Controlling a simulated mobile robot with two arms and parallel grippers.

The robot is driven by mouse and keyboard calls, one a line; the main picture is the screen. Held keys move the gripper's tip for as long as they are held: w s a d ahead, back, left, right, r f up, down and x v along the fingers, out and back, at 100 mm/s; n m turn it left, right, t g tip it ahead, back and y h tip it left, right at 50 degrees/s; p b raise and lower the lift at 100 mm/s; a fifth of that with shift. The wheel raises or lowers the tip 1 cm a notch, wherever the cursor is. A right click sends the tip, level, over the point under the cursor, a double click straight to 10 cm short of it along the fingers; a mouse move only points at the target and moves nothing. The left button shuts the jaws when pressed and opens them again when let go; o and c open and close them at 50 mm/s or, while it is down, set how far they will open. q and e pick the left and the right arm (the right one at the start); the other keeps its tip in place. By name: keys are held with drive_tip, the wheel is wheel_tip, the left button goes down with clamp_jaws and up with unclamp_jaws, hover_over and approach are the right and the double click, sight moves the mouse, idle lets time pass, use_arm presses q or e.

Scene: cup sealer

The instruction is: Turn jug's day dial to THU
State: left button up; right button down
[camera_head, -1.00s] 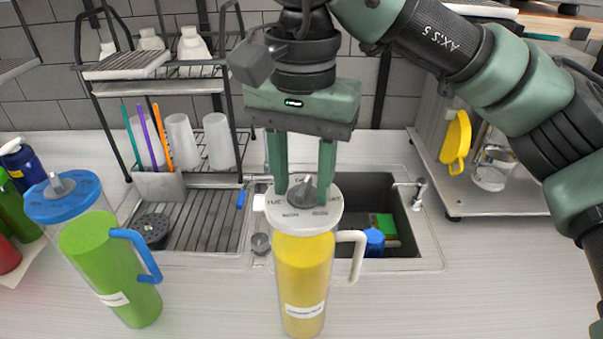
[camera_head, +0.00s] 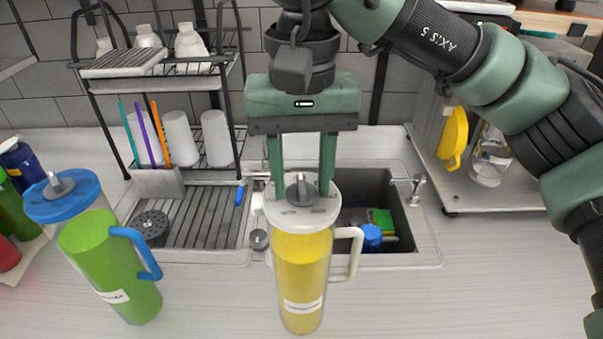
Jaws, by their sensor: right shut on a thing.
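A yellow jug (camera_head: 300,275) with a white lid (camera_head: 322,215) and white handle stands upright on the counter. On its lid is a grey day dial (camera_head: 299,188); the lettering around it is too blurred to read. My right gripper (camera_head: 300,192) comes down from above and is shut on the dial, one finger on each side. A green jug (camera_head: 110,262) with a blue lid, its own grey knob and a blue handle stands to the left, apart from the gripper. My left gripper is not in view.
Behind the yellow jug is a sink (camera_head: 385,190) with a blue cup and a green sponge. A dish rack (camera_head: 160,75) with white cups stands at the back left. The counter right of the jug is clear.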

sight(302, 186)
drive_tip(key=c, duration=0.9)
unclamp_jaws()
wheel_tip(302, 186, up, 8)
drive_tip(key=shift+f, duration=0.1)
